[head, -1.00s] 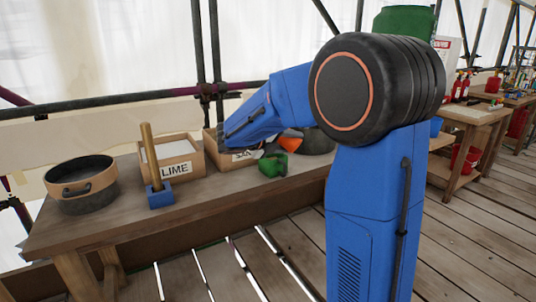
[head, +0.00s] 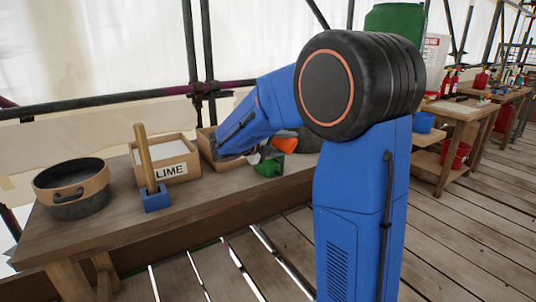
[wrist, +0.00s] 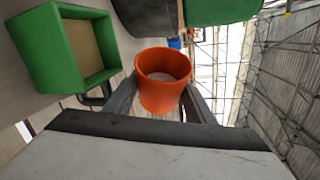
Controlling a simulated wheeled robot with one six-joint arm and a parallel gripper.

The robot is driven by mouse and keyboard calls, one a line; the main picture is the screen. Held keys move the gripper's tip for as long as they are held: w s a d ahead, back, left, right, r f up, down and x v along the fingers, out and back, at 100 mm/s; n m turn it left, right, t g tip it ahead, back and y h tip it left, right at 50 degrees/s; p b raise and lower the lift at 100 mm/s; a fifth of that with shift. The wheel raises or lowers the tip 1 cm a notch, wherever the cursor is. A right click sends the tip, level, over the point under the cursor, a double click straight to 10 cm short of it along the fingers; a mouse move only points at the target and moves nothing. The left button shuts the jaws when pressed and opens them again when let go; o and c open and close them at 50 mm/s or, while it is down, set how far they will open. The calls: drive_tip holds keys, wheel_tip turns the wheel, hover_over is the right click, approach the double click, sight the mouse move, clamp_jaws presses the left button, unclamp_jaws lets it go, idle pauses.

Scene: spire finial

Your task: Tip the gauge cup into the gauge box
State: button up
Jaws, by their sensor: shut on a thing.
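An orange cup (wrist: 165,92), taken as the gauge cup, is between the two fingers of my gripper (wrist: 160,98) in the wrist view. The fingers are shut on its sides. Its round mouth faces the camera, with a pale surface inside; I cannot tell its contents. In the head view the cup (head: 285,143) shows only partly, beyond my blue arm. A green square box with a handle, taken as the gauge box (wrist: 97,18), is left of the cup in the wrist view, apart from it, with a tan inside. The green box (head: 268,167) sits on the bench in the head view.
The wooden bench (head: 110,222) holds a LIME box (head: 170,172), a wooden-handled tool with a blue block (head: 155,198), a round sieve-like pan (head: 72,190) and another wooden box (head: 215,157) partly behind my arm. Side tables stand at right.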

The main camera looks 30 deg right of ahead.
drive_tip(key=shift+w+a+r+n+h, duration=0.3)
drive_tip(key=shift+w+a+r+n, duration=0.05)
drive_tip(key=shift+w+n, duration=0.35)
idle(0.5)
drive_tip(key=shift+w+a+r+n+g+h, duration=0.15)
drive_tip(key=shift+r+n+g+h, duration=0.15)
drive_tip(key=shift+n+h, duration=0.3)
idle(1.2)
drive_tip(key=shift+w+f+n, duration=0.15)
drive_tip(key=shift+f+n, duration=0.15)
drive_tip(key=shift+n, duration=0.3)
idle(0.5)
